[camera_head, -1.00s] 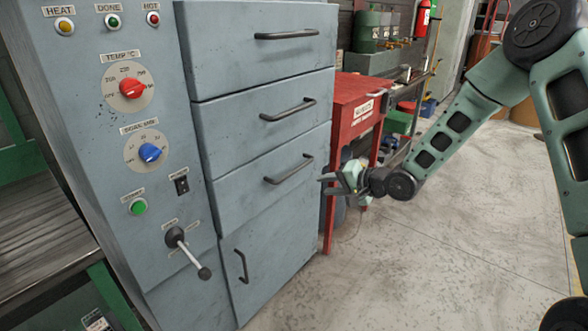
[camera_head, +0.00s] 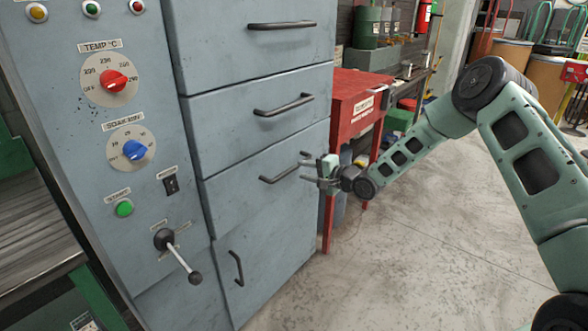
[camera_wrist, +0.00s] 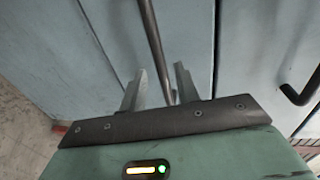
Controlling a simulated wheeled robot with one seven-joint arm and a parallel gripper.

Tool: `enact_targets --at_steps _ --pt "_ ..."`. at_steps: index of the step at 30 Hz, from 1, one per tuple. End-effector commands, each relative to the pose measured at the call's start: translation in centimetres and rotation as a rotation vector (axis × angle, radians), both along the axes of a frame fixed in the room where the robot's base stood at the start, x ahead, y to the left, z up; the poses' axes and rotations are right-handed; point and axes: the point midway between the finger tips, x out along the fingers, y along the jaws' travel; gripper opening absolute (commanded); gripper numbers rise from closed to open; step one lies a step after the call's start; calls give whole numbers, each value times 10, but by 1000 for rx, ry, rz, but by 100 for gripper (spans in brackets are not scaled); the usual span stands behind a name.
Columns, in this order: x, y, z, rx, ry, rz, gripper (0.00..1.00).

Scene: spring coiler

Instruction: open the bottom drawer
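The bottom drawer (camera_head: 250,180) is the lowest of the grey-blue drawer fronts in the head view, and it looks shut. Its dark bar handle (camera_head: 280,172) runs across the upper part of the front. My gripper (camera_head: 308,172) is at the right end of this handle. In the wrist view my gripper (camera_wrist: 160,85) has its two fingers apart, with a dark bar (camera_wrist: 152,40) running between them. I cannot tell whether either finger touches the bar.
Two more drawers with bar handles (camera_head: 283,105) sit above. A door with an upright handle (camera_head: 237,268) is below. A control panel with knobs and a lever (camera_head: 180,258) is left. The floor (camera_head: 400,265) in front is clear.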

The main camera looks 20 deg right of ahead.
Motion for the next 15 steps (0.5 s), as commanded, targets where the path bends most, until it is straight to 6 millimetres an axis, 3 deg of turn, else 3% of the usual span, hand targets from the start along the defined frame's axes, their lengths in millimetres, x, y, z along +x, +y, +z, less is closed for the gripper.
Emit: enact_targets --at_steps 6,15 --pt "29 21 -8 -1 0 1 32" --pt "42 30 -11 -1 1 0 32"
